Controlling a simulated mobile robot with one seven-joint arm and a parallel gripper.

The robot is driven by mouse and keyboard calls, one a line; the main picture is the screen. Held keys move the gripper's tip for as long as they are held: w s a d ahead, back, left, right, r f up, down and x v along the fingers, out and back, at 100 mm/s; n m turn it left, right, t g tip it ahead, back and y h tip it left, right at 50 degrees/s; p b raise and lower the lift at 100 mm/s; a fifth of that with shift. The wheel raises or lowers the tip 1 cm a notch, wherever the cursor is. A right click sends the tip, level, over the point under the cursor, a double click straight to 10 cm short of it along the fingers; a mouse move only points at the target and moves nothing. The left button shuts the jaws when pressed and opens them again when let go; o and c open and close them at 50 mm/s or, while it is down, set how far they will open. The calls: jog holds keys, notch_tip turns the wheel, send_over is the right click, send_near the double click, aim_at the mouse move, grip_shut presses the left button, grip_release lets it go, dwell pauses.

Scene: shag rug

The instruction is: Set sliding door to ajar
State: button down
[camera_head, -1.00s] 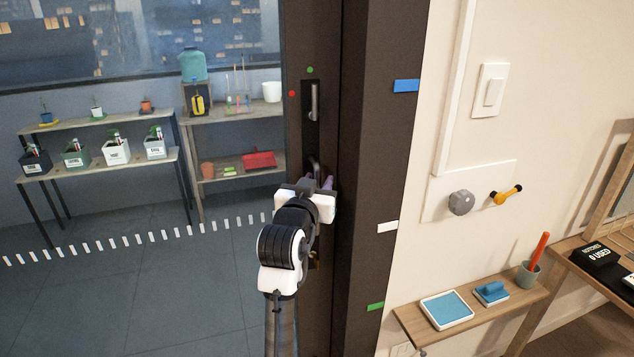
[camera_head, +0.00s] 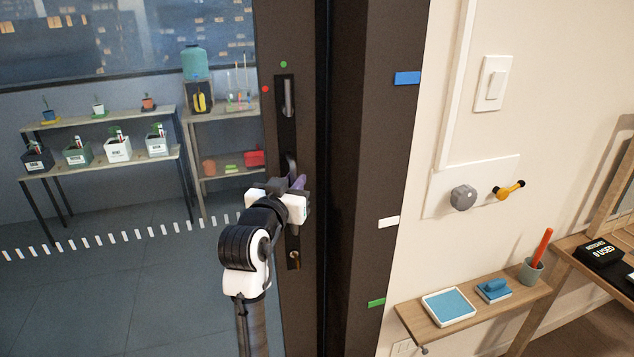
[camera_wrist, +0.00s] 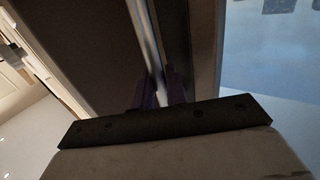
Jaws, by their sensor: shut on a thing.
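The sliding door is a glass panel with a dark frame (camera_head: 290,325), left of centre in the head view. A narrow dark gap separates its edge from the dark post (camera_head: 355,180). The frame carries a recessed upper pull (camera_head: 288,98), a handle (camera_head: 290,165) below it and a brass-coloured lock (camera_head: 294,258). My gripper (camera_head: 298,184) is at the handle, its purple fingers partly hidden by its white body. In the wrist view, the fingers (camera_wrist: 160,90) are closed around a shiny vertical bar (camera_wrist: 145,40), which is the handle.
A wall shelf (camera_head: 470,315) with a blue pad stands at the right. Shelves with pots (camera_head: 100,130) are behind the glass. The floor beyond looks clear.

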aim_at(275, 172)
jog(key=shift+y, duration=0.3)
jog(key=a, duration=0.2)
jog(key=s+a, duration=0.1)
jog(key=a, duration=0.2)
jog(key=shift+s+a+r, duration=0.15)
jog(key=shift+s+a, duration=0.15)
jog(key=shift+w+d, duration=0.15)
jog(key=shift+d, duration=0.3)
jog(key=c, duration=1.5)
grip_release()
jog(key=shift+w+d, duration=0.15)
jog(key=shift+d, duration=0.35)
jog(key=shift+a, duration=0.3)
jog(key=shift+a, duration=0.2)
jog(key=shift+s+a, duration=0.15)
jog(key=shift+s, duration=0.15)
jog(key=b+v, duration=0.3)
jog(key=v, duration=1)
jog(key=shift+s+b, duration=0.2)
jog(key=shift+b, duration=0.1)
jog(key=shift+f, duration=0.25)
